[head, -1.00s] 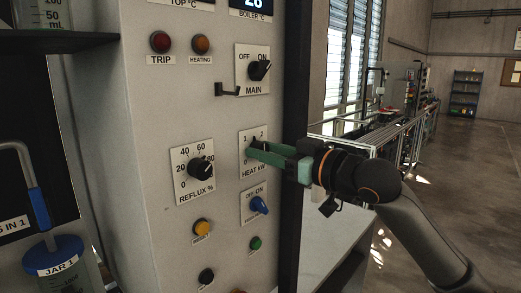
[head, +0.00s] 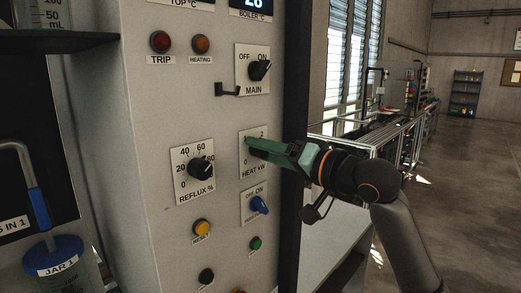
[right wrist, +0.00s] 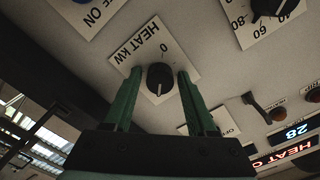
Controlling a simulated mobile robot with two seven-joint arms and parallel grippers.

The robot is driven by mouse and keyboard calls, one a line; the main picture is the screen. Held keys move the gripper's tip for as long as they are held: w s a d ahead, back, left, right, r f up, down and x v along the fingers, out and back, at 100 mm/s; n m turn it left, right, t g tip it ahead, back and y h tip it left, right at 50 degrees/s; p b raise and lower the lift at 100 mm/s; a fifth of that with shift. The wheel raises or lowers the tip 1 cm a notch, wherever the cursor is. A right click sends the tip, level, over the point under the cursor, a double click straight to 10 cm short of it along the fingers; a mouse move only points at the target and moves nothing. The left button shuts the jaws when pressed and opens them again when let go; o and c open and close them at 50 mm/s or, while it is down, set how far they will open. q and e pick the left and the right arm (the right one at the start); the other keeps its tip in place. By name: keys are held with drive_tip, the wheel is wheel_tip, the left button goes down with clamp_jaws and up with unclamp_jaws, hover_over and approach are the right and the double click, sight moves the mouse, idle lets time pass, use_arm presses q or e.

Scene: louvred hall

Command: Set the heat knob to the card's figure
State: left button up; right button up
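The heat knob (right wrist: 160,78) is a dark round knob on a white plate marked HEAT KW (head: 254,172). In the right wrist view the plate appears turned over, with a 0 readable near the knob. My right gripper (right wrist: 160,72) has its two green fingers on either side of the knob, with a gap showing at each side. In the head view the right gripper (head: 252,147) reaches the plate from the right, and its fingers hide the knob. I cannot tell the knob's setting. My left gripper is not in view. I cannot make out the card.
The reflux knob (head: 200,168) is left of the heat plate. The main switch (head: 260,70) is above, and a blue switch (head: 259,204) is close below. A small black bracket (head: 228,90) juts out above left. JAR 1 (head: 54,262) stands at lower left.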

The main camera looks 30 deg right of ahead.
drive_tip(key=shift+o, duration=1)
drive_tip(key=shift+s, duration=0.15)
drive_tip(key=b+v, duration=0.3)
drive_tip(key=v, duration=0.3)
drive_tip(key=shift+s, duration=0.4)
drive_tip(key=shift+d, duration=0.15)
drive_tip(key=b+v, duration=0.4)
drive_tip(key=v, duration=0.8)
drive_tip(key=shift+s, duration=0.25)
idle(0.3)
